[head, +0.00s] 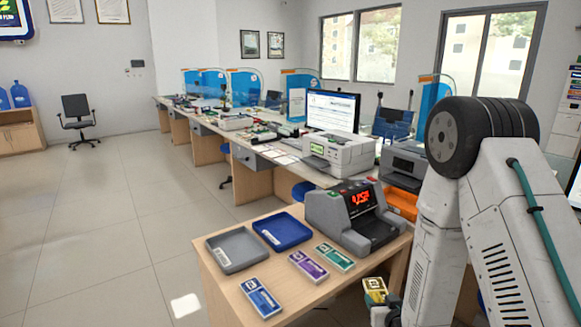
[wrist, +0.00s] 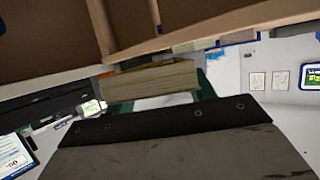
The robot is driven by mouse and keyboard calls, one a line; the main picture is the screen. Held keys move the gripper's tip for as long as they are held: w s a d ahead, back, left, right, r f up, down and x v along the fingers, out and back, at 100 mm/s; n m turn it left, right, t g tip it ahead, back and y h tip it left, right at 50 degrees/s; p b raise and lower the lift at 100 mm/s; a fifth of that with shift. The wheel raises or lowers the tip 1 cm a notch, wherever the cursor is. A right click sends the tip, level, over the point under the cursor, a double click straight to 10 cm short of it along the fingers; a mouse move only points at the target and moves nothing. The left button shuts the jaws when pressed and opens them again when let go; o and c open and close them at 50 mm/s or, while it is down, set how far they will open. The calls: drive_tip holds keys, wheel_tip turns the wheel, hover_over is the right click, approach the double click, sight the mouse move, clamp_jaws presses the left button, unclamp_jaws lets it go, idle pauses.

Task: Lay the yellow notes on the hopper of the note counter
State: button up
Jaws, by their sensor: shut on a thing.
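The yellow notes (head: 375,287) are a small banded bundle at the front right edge of the wooden counter. My gripper (head: 383,303) is shut on them, mostly hidden behind my arm. In the wrist view the bundle's pale edge (wrist: 155,82) shows beyond the dark gripper plate, with a yellow strip on top. The note counter (head: 342,212) is a grey machine with a red lit display, standing at the back right of the counter. The notes are apart from it, nearer to me and lower in the picture. I cannot clearly tell its hopper from its other parts.
A blue bundle (head: 258,298), a purple bundle (head: 308,266) and a green bundle (head: 334,257) lie on the counter (head: 222,282). A grey tray (head: 237,250) and a blue tray (head: 282,231) stand behind them. An orange tray (head: 401,204) and a printer (head: 340,153) are beyond the note counter.

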drive_tip(key=shift+d+f, duration=0.15)
drive_tip(key=shift+d, duration=0.75)
drive_tip(key=shift+a, duration=0.1)
